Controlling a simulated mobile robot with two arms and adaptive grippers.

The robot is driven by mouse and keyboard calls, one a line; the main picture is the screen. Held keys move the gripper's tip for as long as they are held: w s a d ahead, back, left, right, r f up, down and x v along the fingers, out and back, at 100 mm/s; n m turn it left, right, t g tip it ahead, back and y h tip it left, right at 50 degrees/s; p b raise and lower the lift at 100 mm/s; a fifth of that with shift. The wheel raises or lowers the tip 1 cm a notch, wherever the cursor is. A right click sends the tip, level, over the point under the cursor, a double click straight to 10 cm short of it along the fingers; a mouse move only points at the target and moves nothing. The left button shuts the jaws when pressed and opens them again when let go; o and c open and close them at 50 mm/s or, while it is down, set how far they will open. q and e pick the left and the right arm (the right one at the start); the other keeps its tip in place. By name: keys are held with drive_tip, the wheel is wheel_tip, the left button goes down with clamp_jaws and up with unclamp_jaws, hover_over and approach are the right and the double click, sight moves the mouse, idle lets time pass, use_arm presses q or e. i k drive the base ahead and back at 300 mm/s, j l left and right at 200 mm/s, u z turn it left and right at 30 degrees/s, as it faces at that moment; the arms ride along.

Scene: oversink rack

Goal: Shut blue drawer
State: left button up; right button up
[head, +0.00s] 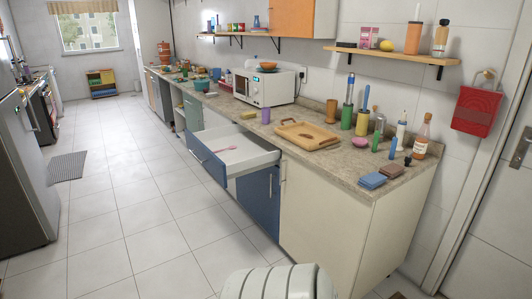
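The blue drawer (206,160) stands pulled out from the counter in the head view, left of centre. Its blue front faces left, towards the open floor, and its white inside shows from above. A pink utensil (226,149) lies in it. A blue cabinet door (256,194) is below the drawer, closed. Neither of my grippers is in view, so nothing of mine shows at the drawer.
The counter above holds a tray (306,135), a white microwave (264,87), bottles and sponges (373,180). A cream cabinet (322,215) ends the counter. The tiled floor (130,210) left of the drawer is clear. A fridge (28,165) stands at far left.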

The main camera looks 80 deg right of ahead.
sight(253, 153)
drive_tip(key=z, duration=2)
drive_tip(key=i+z, duration=0.2)
drive_tip(key=i+j+z, duration=0.1)
drive_tip(key=i, duration=0.35)
drive_tip(key=i+j, duration=0.15)
drive_tip(key=i, duration=0.25)
drive_tip(key=i+j+z, duration=0.15)
drive_tip(key=i, duration=0.3)
drive_tip(key=i+j, duration=0.15)
drive_tip(key=i, duration=0.25)
drive_tip(key=l+z, duration=0.05)
